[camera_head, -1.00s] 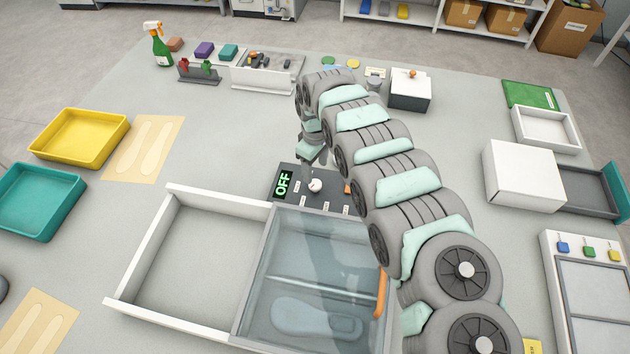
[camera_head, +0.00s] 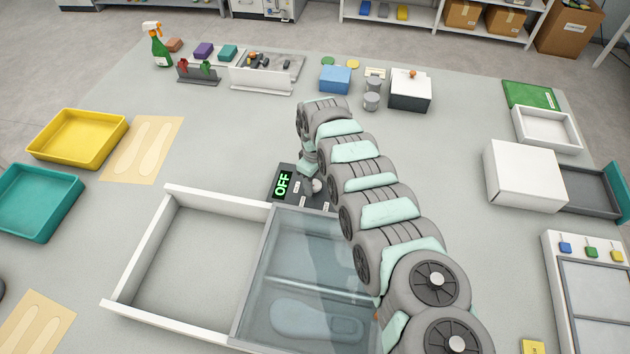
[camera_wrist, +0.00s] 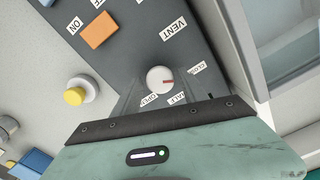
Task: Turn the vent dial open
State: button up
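The vent dial is a round white knob (camera_wrist: 160,80) with a red mark, on a dark panel (camera_wrist: 120,15). In the wrist view the mark points right, between the "CLOSED" and "HALF" labels; the "OPEN" label lies below left of the knob. The knob also shows in the head view (camera_head: 317,186), right of a green "OFF" display (camera_head: 283,184). My gripper (camera_head: 308,175) is over the panel, close to the knob; contact cannot be told.
An orange switch (camera_wrist: 99,30) and a yellow-topped button (camera_wrist: 77,95) are near the dial. A clear-lidded chamber (camera_head: 300,255) adjoins the panel in front, with an open white-walled tray (camera_head: 170,190) to its left. My arm covers the panel's right part.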

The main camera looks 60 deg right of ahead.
grip_shut()
dwell(0.3)
